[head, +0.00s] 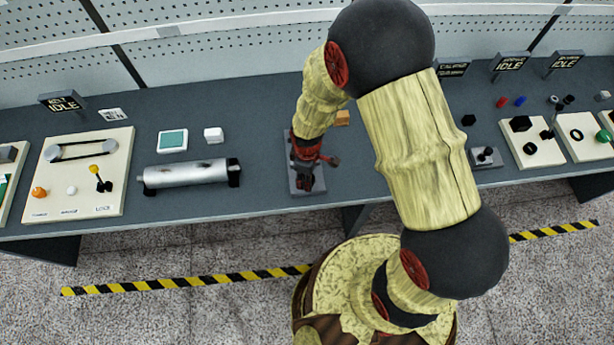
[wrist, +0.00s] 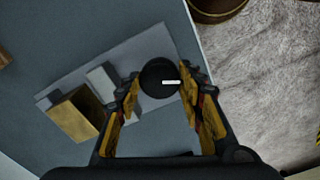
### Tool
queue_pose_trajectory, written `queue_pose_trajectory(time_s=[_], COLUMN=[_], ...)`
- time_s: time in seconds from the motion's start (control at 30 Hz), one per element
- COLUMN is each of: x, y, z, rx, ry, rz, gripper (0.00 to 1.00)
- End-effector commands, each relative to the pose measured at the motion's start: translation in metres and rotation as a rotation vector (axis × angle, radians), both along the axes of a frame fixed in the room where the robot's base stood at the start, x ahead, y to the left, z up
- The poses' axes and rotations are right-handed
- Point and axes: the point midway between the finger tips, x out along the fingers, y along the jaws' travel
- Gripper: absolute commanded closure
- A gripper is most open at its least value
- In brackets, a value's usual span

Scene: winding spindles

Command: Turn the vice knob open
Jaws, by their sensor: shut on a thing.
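The vice knob (wrist: 158,78) is a round black knob with a small white bar mark on it, seen from above in the wrist view. It sits at the end of the vice, whose grey base plate (wrist: 60,88) lies on the bench. A light grey jaw block (wrist: 102,84) and a brassy block (wrist: 76,113) stand on the plate beside it. My gripper (wrist: 160,88) has its fingers on both sides of the knob and is shut on it. In the head view my gripper (head: 306,178) is over the vice base (head: 308,192) and hides most of the vice.
A grey cylinder (head: 188,173) lies to the left on the bench. A cream panel (head: 78,175) with a belt and buttons is farther left. An orange block (head: 342,118) stands behind. The bench front edge is close to the vice.

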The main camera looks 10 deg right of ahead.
Motion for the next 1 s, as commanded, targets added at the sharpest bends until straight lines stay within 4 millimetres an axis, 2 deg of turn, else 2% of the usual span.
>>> queue_pose_trajectory(time_s=[0.2,0.5,1.0], x=[0.0009,0.0011,0.0012], y=[0.0002,0.0002,0.0003], z=[0.0001,0.0004,0.0007], rx=[0.001,0.0,0.0], ry=[-0.001,-0.002,-0.003], rz=[0.18,0.352,0.426], gripper=[0.87,0.87,0.87])
